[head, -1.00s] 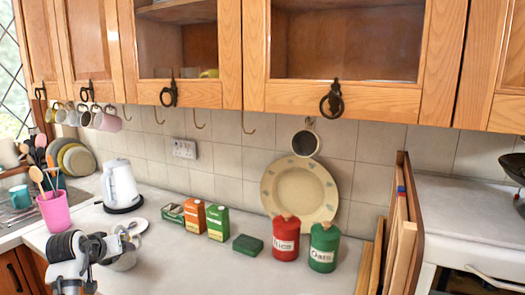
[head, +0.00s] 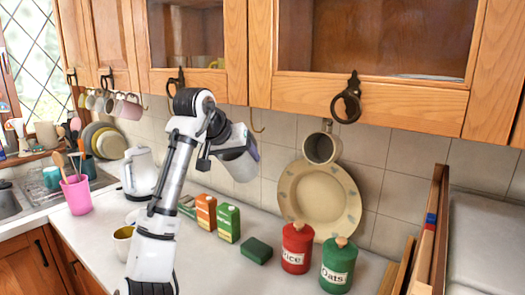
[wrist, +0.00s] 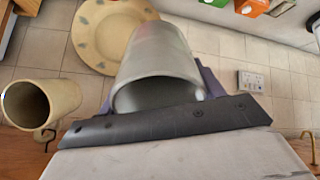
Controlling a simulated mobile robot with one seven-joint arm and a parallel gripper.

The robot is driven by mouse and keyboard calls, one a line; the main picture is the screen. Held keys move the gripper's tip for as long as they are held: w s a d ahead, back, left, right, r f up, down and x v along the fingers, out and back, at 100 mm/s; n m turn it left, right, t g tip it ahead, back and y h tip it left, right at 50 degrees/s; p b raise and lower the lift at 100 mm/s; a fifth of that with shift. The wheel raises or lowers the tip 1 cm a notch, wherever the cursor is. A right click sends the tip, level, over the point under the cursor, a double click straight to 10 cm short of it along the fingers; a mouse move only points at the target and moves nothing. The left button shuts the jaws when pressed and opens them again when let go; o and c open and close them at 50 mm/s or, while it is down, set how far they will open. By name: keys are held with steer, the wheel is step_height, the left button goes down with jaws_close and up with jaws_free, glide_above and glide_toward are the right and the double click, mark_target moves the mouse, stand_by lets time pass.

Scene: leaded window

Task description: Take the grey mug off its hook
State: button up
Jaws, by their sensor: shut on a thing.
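The grey mug (wrist: 155,55) fills the middle of the wrist view, its open mouth towards the camera. My gripper (wrist: 160,88) is shut on it, with purplish finger parts at both sides. In the head view my gripper (head: 244,150) is raised below the cabinets, and the grey mug (head: 238,167) is partly hidden by it. The mug's handle is hidden, and I cannot tell whether it touches a hook.
A cream mug (head: 322,148) hangs to the right, in front of a large plate (head: 300,195). Several mugs (head: 130,108) hang at the left. Cartons (head: 228,222), a red tin (head: 296,248) and a green tin (head: 337,265) stand below. A yellowish cup (head: 122,242) stands beside my arm.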

steer(key=shift+d+r, duration=0.65)
steer(key=shift+d, duration=0.05)
steer(key=shift+s+d+r+m, duration=0.15)
steer(key=shift+d+r+m, duration=0.15)
steer(key=shift+d+r, duration=0.05)
steer(key=shift+c, duration=1.4)
steer(key=shift+s+d+r, duration=0.4)
steer(key=shift+d+r, duration=0.15)
steer(key=shift+c, duration=0.3)
steer(key=shift+s+d, duration=0.2)
steer(key=shift+d, duration=0.05)
steer(key=s+a+f+b, duration=0.2)
steer(key=s+a, duration=0.2)
steer(key=s, duration=0.5)
steer(key=s+a+f+b, duration=0.1)
steer(key=s+a+f, duration=0.2)
steer(key=s+a, duration=0.2)
steer(key=s+a+f+b, duration=0.2)
steer(key=s+a, duration=0.3)
steer(key=s, duration=0.7)
steer(key=shift+s+f+b, duration=0.3)
steer(key=shift+f, duration=0.4)
stand_by(1.1)
